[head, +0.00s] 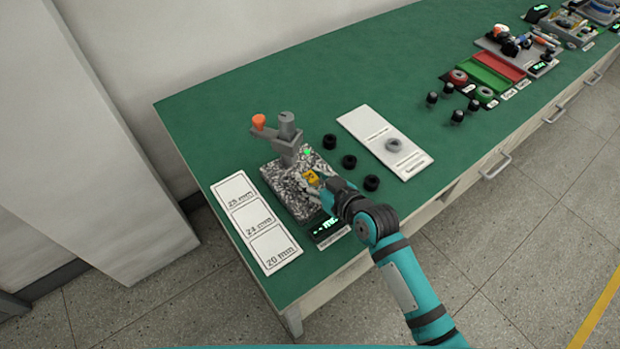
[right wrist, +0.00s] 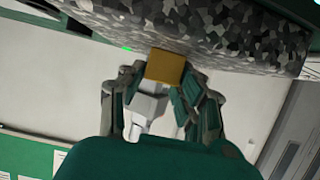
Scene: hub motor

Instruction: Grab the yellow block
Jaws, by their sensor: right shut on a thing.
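The yellow block (head: 311,177) is small and sits at the speckled grey base plate of a grey stand on the green table. My right gripper (head: 318,181) reaches in from the lower right and is shut on the block. In the right wrist view the yellow block (right wrist: 166,67) shows between the two fingers of my right gripper (right wrist: 160,85), close against the speckled plate (right wrist: 230,30). I cannot tell whether block and plate touch. My left gripper is not in view.
The grey stand (head: 287,140) with an orange knob (head: 258,121) rises just behind the block. A white card marked in millimetres (head: 255,222) lies left. Several black rings (head: 349,161) and a white card with a grey ring (head: 365,126) lie right. The table's back left is clear.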

